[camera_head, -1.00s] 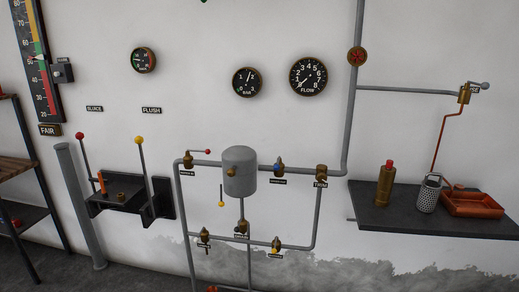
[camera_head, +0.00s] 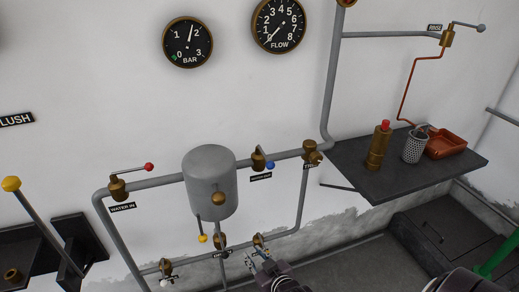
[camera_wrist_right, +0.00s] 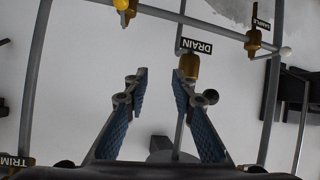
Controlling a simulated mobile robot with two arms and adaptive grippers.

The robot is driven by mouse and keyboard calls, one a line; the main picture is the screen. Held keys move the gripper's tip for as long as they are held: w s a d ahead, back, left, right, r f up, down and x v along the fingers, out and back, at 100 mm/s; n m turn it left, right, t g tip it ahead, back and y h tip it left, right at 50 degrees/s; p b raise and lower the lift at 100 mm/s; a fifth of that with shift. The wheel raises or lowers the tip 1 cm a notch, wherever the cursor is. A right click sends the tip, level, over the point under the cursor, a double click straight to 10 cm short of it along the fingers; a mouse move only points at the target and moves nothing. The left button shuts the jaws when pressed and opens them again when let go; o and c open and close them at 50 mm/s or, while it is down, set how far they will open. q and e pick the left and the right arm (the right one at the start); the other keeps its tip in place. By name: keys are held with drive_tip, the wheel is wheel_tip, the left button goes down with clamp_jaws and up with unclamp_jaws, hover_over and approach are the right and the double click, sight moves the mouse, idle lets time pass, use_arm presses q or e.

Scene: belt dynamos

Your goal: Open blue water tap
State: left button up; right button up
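The blue tap is a brass valve (camera_head: 258,160) on the upper grey pipe, right of the grey tank, with a blue ball (camera_head: 270,166) on its handle. The ball sits at the lower right of the valve body. My right gripper (camera_head: 258,257) is at the bottom of the head view, below the blue tap and apart from it. It also shows in the right wrist view (camera_wrist_right: 159,78), with its fingers apart and nothing held. The blue tap is not seen in the wrist view. My left gripper is out of view.
The grey tank (camera_head: 210,180) and red-ball WATER IN tap (camera_head: 118,188) are left of the blue tap; the TRIM valve (camera_head: 311,152) is right. The DRAIN valve (camera_wrist_right: 190,66) lies beyond my right fingers. A dark shelf (camera_head: 350,163) juts out at right.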

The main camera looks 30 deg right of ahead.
drive_tip(key=w+d+r+t+h, duration=0.1)
drive_tip(key=d+r, duration=0.1)
drive_tip(key=r, duration=0.6)
drive_tip(key=w+d+r+t, duration=0.1)
drive_tip(key=d+r+t, duration=0.1)
drive_tip(key=r, duration=0.5)
drive_tip(key=t+h, duration=0.2)
approach(262, 152)
drive_tip(key=shift+s+f+m+p, duration=0.2)
drive_tip(key=shift+s+m+p, duration=0.1)
drive_tip(key=shift+s+p, duration=0.2)
drive_tip(key=shift+w+d, duration=0.1)
drive_tip(key=shift+w, duration=0.15)
drive_tip(key=p+x, duration=0.1)
drive_tip(key=x, duration=0.8)
drive_tip(key=shift+w, duration=0.3)
drive_tip(key=shift+w+d+p, duration=0.2)
drive_tip(key=shift+w+p, duration=0.1)
drive_tip(key=shift+w, duration=0.4)
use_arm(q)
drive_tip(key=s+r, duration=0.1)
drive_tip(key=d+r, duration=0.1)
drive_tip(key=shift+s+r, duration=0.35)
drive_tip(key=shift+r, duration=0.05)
use_arm(e)
clamp_jaws()
